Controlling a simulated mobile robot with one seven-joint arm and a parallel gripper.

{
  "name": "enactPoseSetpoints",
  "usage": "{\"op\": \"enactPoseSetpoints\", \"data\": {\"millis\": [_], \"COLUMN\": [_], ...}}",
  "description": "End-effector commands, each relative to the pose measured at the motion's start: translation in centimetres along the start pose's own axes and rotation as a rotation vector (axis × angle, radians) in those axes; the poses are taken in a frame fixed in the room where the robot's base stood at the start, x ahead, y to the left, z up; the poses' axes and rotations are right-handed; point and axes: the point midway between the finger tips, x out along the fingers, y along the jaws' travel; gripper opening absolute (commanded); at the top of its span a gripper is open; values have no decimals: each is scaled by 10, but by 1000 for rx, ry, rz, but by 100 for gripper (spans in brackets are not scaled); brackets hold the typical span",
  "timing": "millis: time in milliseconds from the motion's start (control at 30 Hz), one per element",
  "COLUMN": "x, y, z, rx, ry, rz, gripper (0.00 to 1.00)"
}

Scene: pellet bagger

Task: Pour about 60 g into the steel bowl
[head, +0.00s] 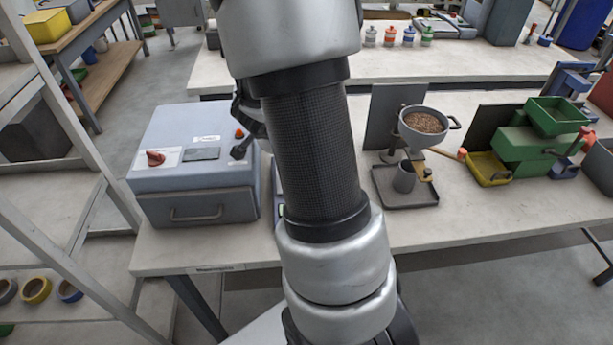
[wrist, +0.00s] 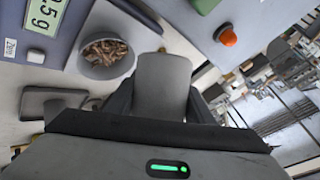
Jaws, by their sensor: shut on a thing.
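The grey steel bowl (wrist: 108,50) sits on the scale (wrist: 72,28) in the wrist view, with brown pellets in its bottom. The scale's display (wrist: 45,15) is partly cut off and its visible end reads ".5 g". My gripper (wrist: 160,108) is shut on a grey cup-like vessel (wrist: 160,85), just beside the bowl and apart from it in the picture. The inside of the vessel is hidden, so I cannot tell what it holds. In the head view my arm hides the bowl, the vessel and most of the scale.
A hopper of pellets (head: 424,122) stands over a grey cup (head: 404,178) on a tray at right. A grey-blue machine (head: 195,165) with a red knob is at left; its orange button (wrist: 228,36) shows near my gripper. A green machine (head: 525,148) stands further right.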

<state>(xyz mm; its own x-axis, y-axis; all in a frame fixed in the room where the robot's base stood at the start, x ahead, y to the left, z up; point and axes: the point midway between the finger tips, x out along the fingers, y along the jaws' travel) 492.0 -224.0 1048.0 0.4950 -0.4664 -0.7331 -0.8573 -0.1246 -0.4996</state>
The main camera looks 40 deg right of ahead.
Motion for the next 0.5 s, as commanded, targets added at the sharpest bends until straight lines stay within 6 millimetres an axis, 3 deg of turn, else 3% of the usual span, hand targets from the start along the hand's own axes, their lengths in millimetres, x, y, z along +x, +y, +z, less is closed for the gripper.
{"op": "enactPoseSetpoints", "data": {"millis": [500], "x": [16], "y": [9], "z": [12], "rx": [171], "ry": [-180], "rz": [-73], "gripper": [23]}}
